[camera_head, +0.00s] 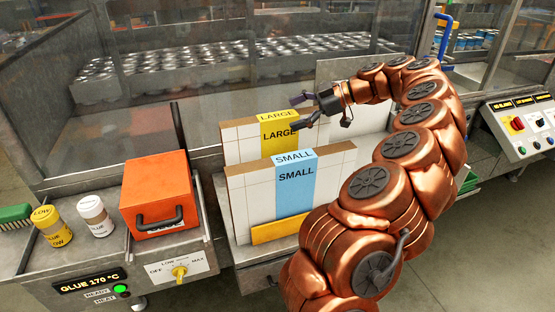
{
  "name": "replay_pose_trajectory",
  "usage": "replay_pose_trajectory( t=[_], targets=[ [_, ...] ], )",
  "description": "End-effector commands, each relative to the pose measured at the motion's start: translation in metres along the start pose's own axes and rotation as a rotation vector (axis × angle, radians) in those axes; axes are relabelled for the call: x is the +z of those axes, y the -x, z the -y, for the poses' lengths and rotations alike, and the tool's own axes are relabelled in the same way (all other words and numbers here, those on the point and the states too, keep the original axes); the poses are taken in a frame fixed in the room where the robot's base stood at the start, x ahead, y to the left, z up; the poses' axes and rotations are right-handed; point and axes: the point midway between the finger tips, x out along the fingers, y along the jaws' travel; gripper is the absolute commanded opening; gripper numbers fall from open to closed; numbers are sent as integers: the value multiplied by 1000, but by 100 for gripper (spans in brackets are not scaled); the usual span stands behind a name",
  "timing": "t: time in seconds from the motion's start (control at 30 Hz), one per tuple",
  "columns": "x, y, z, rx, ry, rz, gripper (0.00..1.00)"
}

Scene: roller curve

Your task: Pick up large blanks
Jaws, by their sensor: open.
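A stack of white blanks with a yellow band marked LARGE (280,136) stands upright at the back of a holder. In front of it stands a second stack with a blue band marked SMALL (296,177). My gripper (298,112) is open and empty, just right of the top of the LARGE band. Its fingers point left and overlap the band in this view; I cannot tell if they touch it. The right part of the large blanks is partly hidden behind the small blanks and my arm.
An orange box with a black handle (158,193) stands left of the blanks, beside yellow and white glue jars (95,215) and a green brush (15,217). Glass panels and rows of cans (250,60) lie behind. A control panel (522,125) stands at right.

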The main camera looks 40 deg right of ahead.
Motion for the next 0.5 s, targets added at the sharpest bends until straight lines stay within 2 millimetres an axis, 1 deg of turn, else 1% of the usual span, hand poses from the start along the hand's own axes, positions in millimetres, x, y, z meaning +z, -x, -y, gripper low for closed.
replay_pose_trajectory(
  t=[0.03, 0.3, 0.5],
  targets=[
    [-4, -5, -1, -7, -1, -2, 90],
    [-2, -30, -2, -4, -1, -1, 90],
    [0, -33, -2, -1, 0, 0, 90]
  ],
)
